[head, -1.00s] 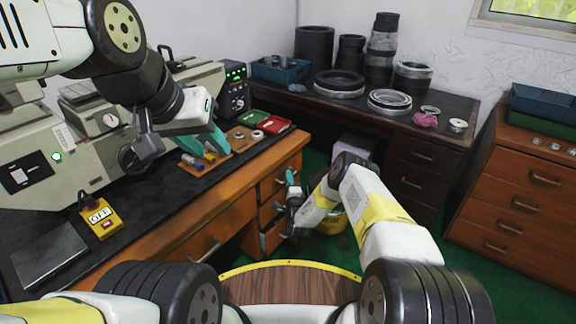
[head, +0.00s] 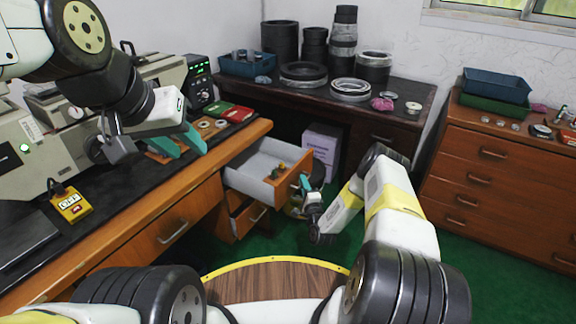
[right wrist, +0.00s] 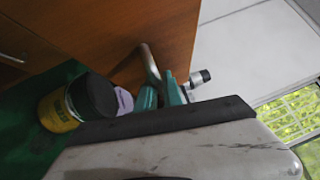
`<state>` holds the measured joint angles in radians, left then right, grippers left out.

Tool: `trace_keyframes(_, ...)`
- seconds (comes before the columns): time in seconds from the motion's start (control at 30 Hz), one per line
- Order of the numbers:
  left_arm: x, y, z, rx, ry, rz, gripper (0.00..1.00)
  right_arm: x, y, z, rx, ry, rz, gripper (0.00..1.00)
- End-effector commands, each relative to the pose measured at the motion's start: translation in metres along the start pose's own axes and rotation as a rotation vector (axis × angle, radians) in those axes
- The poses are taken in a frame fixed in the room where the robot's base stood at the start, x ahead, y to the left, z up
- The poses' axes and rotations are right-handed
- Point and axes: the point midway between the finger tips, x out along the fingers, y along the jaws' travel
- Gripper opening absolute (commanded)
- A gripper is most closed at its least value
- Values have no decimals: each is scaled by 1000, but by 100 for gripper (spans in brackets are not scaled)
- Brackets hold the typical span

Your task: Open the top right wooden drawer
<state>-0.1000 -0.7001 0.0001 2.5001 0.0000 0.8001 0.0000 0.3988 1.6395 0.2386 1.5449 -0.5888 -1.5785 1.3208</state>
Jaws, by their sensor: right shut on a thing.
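The top right wooden drawer (head: 250,165) of the workbench stands well out, showing its pale inside with a few small items (head: 279,170) near its front. Its wooden front also shows in the right wrist view (right wrist: 110,35). My right gripper (head: 306,184) is at the drawer front. In the right wrist view its teal fingers (right wrist: 161,92) are shut on the metal handle (right wrist: 149,62). My left gripper (head: 182,143) is open and empty above the bench top, its teal fingers apart.
A lower drawer (head: 248,216) below is slightly out. A wide drawer (head: 175,228) to its left is shut. A yellow bucket (right wrist: 62,108) stands on the green floor near my right gripper. A chest of drawers (head: 480,180) stands at right, with clear floor before it.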

Motion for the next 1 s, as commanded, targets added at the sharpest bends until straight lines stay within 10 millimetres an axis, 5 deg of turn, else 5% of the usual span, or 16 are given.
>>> trace_keyframes(0.33,0,0,0,0,0,0,36,-34,-7,-32,0,-1,5,0)
trace_keyframes(0.87,0,0,0,0,0,0,36,-40,-8,-38,0,-3,5,0)
trace_keyframes(0.9,0,0,0,0,0,0,36,-40,-8,-38,0,-3,5,15)
trace_keyframes(1.0,0,0,0,0,0,0,36,-40,-9,-38,0,-3,4,20)
